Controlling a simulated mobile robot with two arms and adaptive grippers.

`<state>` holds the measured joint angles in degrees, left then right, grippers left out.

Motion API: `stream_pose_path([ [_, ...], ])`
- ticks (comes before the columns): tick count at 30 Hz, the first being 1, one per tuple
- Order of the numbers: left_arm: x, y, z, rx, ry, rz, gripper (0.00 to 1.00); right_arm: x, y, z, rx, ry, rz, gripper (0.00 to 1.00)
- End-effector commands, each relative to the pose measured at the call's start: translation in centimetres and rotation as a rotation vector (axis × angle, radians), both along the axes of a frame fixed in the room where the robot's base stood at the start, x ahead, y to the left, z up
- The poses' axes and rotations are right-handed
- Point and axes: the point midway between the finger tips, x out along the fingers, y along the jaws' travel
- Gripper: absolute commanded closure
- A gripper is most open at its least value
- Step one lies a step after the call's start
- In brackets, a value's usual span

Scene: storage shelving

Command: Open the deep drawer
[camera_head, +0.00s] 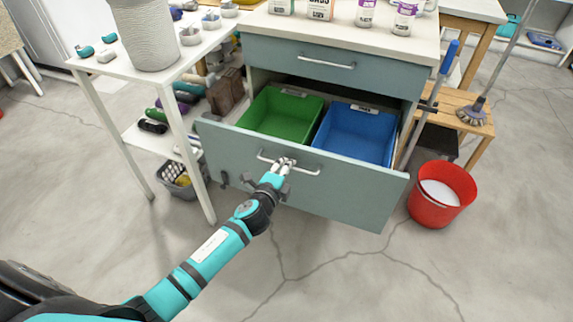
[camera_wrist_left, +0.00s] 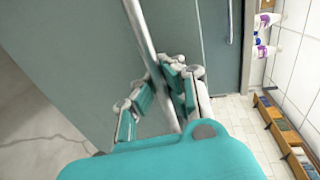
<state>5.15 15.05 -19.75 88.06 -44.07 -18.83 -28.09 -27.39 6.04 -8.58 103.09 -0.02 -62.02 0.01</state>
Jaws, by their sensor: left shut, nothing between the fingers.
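The deep drawer (camera_head: 345,192) is the lower, grey-blue drawer of the cabinet. It stands pulled out, with a green bin (camera_head: 283,113) and a blue bin (camera_head: 355,133) showing inside. Its silver bar handle (camera_head: 309,171) is on the front panel. My left gripper (camera_head: 283,163) is at the handle, left of its middle, with the fingers shut. In the left wrist view, the handle (camera_wrist_left: 139,28) runs down to the fingers (camera_wrist_left: 171,76) and passes close by them; the exact contact is partly hidden. My right gripper is not in view.
The upper drawer (camera_head: 330,75) is closed, with bottles on the cabinet top. A white table (camera_head: 120,65) stands left, with a grey basket (camera_head: 178,180) below. A red bucket (camera_head: 437,195) stands right of the drawer. The floor in front (camera_head: 340,280) is clear.

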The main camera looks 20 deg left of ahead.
Motion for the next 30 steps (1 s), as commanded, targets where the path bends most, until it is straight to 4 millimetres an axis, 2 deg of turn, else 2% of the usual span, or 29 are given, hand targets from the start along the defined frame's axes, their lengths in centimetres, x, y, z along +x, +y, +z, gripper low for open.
stream_pose_path([
  [3,0.0,0.0,0.0,0.0,0.0,0.001,1.0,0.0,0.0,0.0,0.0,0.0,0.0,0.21],
  [11,0.0,0.0,0.0,0.0,0.0,0.001,0.67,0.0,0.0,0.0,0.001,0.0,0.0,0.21],
  [12,0.0,0.0,0.0,0.0,0.0,0.001,0.66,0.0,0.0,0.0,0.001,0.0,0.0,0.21],
  [19,0.0,0.0,0.0,0.0,0.0,0.0,0.66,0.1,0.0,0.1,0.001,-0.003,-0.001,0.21],
  [23,-0.9,0.1,0.1,0.0,0.0,0.0,0.66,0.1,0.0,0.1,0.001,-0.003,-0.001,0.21],
  [30,-5.6,0.2,1.0,0.001,0.002,-0.001,0.66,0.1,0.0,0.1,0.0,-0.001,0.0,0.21],
])
